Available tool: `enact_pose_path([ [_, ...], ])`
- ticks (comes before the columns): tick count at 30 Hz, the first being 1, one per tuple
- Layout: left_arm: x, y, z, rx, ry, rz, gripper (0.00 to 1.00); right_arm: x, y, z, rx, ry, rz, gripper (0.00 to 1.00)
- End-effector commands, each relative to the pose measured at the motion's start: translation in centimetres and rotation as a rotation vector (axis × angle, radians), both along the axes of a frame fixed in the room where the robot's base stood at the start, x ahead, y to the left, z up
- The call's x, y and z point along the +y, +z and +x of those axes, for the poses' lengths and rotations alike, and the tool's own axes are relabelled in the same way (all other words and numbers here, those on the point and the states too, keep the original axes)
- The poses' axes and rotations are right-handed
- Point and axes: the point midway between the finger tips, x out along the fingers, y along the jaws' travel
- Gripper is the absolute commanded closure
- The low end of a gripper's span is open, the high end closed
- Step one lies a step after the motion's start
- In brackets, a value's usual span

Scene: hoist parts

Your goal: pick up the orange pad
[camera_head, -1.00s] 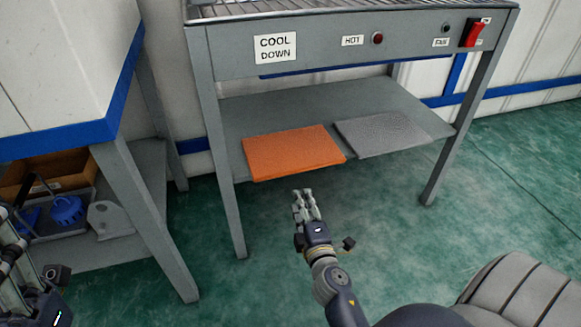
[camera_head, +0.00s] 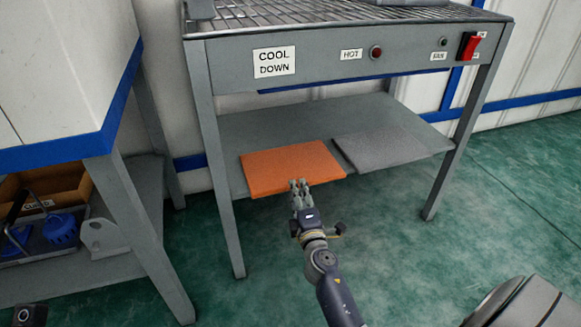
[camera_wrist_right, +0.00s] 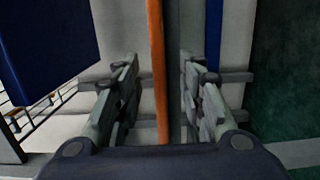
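The orange pad (camera_head: 280,167) lies flat on the lower shelf (camera_head: 235,130) of the cool-down table, at the front left. My right gripper (camera_head: 299,184) is at the pad's front edge, its fingertips overlapping the pad in the head view. In the right wrist view the pad shows edge-on as a thin orange strip (camera_wrist_right: 157,65) between the two spread fingers (camera_wrist_right: 163,95). The fingers are apart, with visible gaps on both sides of the strip. Only a small dark piece of my left arm shows at the bottom left; its gripper is out of view.
A grey pad (camera_head: 385,148) lies on the shelf right of the orange one. The table's front legs and upper panel (camera_head: 330,62) frame the opening. A second bench (camera_head: 75,155) at the left holds blue parts and a grey plate below. Green floor in front is open.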

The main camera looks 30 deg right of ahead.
Motion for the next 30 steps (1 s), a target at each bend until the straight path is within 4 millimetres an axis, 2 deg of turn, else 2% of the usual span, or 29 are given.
enact_pose_path([
  [4, 0.00, 0.08, -0.01, -0.001, 0.000, 0.000, 0.59, -0.51, 0.07, 1.41, 0.000, 0.000, 0.000, 0.63],
  [11, 0.00, 0.03, -0.02, 0.001, -0.001, -0.001, 0.59, -0.58, 0.03, 1.57, 0.000, 0.000, 0.001, 0.63],
  [12, 0.00, 0.03, -0.02, 0.001, -0.001, -0.001, 0.59, -0.57, 0.03, 1.56, 0.000, 0.000, 0.001, 0.66],
  [15, 0.02, 0.03, -0.02, 0.001, -0.001, -0.001, 0.59, -0.57, 0.03, 1.55, 0.000, 0.000, 0.001, 0.88],
  [17, 0.02, 0.03, -0.02, 0.002, -0.001, -0.002, 0.59, -0.56, 0.03, 1.55, 0.000, 0.000, 0.001, 1.00],
  [30, 0.02, 0.18, -0.02, 0.001, 0.000, -0.002, 0.59, -0.59, 0.24, 1.58, -0.001, 0.001, 0.000, 1.00],
])
